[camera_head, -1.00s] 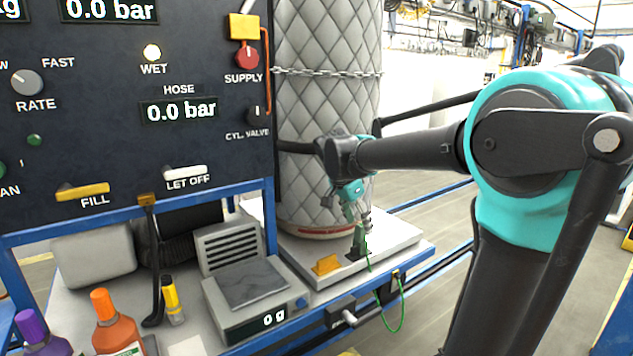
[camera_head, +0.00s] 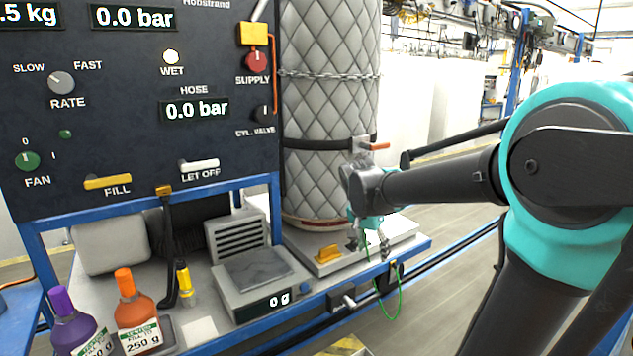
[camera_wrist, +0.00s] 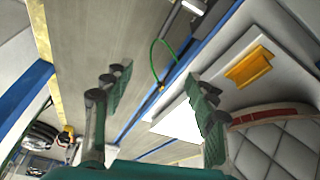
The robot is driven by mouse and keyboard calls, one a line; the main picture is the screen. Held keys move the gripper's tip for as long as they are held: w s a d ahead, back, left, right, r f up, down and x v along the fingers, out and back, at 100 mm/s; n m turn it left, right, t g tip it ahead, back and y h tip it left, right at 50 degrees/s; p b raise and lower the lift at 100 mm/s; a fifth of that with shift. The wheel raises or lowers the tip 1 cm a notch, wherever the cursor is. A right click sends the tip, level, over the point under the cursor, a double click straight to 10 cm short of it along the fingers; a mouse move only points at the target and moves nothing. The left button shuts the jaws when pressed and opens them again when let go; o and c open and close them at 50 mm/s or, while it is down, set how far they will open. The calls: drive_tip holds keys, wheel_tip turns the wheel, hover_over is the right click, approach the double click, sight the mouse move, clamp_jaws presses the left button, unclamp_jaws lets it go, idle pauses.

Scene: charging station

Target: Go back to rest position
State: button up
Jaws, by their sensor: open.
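My gripper (camera_head: 368,247) is open, pointing down in front of the quilted cylinder (camera_head: 325,110) and over the near edge of the white platform (camera_head: 400,240). In the wrist view my gripper's two fingers (camera_wrist: 160,85) stand wide apart with nothing between them. The floor, the platform edge and a thin green cable (camera_wrist: 153,62) show beyond them. The cable (camera_head: 399,300) also hangs in a loop below the gripper in the head view; the gripper partly hides its upper end.
The dark control panel (camera_head: 120,130) stands at left. A scale (camera_head: 255,275) reading 0 g, an orange bottle (camera_head: 137,312) and a purple bottle (camera_head: 75,325) are on the bench. An orange-handled valve (camera_head: 375,147) sticks out from the cylinder. Open floor lies at right.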

drive_tip(key=s+d+f+n+t+y, duration=0.1)
drive_tip(key=s+d+f+n, duration=0.3)
drive_tip(key=s+f+n, duration=0.4)
drive_tip(key=s+f+y, duration=0.1)
drive_tip(key=s+f, duration=0.6)
drive_tip(key=s, duration=0.1)
drive_tip(key=shift+t+y, duration=0.3)
